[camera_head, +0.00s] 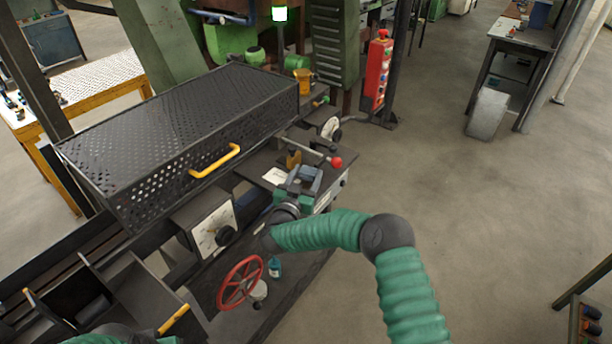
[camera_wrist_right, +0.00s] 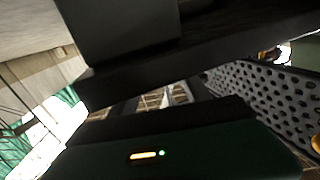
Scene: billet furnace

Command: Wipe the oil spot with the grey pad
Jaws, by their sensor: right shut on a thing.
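Whether the pad touches the ledge I cannot tell. In the right wrist view dark shapes fill most of the picture, and I cannot make out the pad clearly there. I cannot make out the oil spot in either view; the gripper and arm hide part of the ledge. My left gripper is not in view.
A perforated black cover (camera_head: 180,125) with a yellow handle (camera_head: 215,161) stands left of the gripper. A dial (camera_head: 212,230) and red handwheel (camera_head: 240,284) are nearer. Open floor lies right.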

